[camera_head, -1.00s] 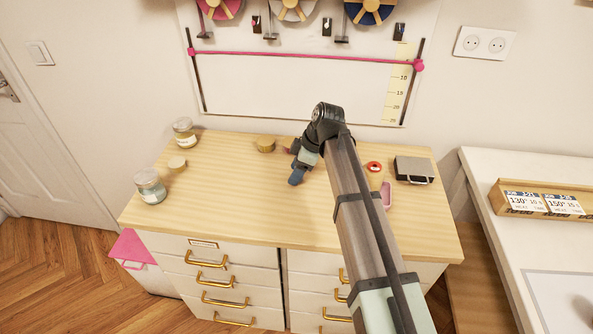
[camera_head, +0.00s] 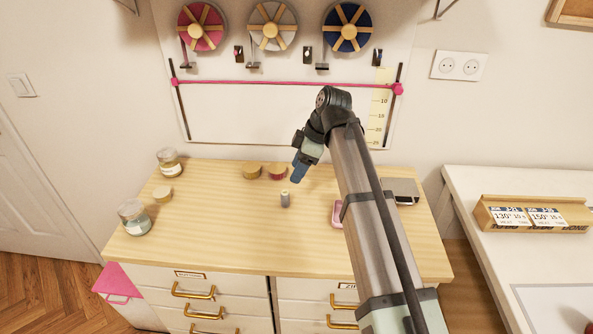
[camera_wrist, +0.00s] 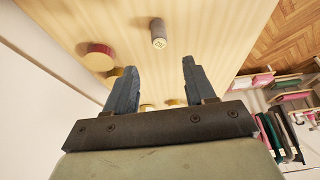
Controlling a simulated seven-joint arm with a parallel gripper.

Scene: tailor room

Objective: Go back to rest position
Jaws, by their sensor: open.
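My gripper (camera_head: 297,172) is raised above the wooden dresser top (camera_head: 235,225), with its blue fingers pointing down. In the wrist view the two fingers (camera_wrist: 160,68) are spread apart with nothing between them. A small grey cylinder with a pale top (camera_head: 285,199) stands on the dresser below and in front of the gripper. It also shows in the wrist view (camera_wrist: 158,40), beyond the fingertips and apart from them.
A wooden lid (camera_head: 252,171) and a red lid (camera_head: 278,172) lie near the wall. Two glass jars (camera_head: 169,162) (camera_head: 134,218) and another lid (camera_head: 163,193) stand at left. Ribbon spools (camera_head: 270,26) hang above.

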